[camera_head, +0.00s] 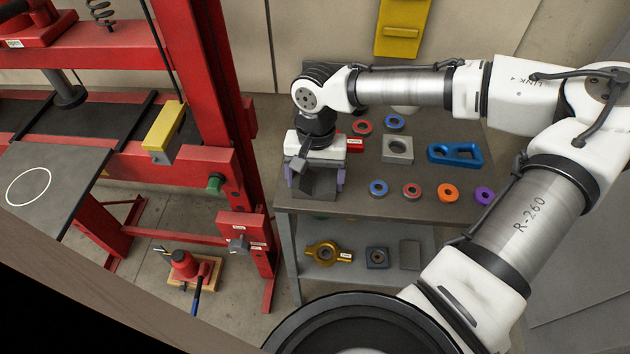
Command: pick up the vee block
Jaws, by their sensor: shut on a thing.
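My gripper (315,178) points down over the left end of the grey workbench (345,203). Its fingers sit on both sides of a dark grey block, which looks like the vee block (316,184). The gripper is shut on this block. The block's upper part is partly hidden by the gripper body. I cannot tell from this view whether its underside touches the bench top.
The bench top also holds a grey square block with a hole (397,150), a blue link (454,153) and several coloured rings (448,192). A lower shelf (338,270) carries more parts. A red press frame (215,100) stands close on the left.

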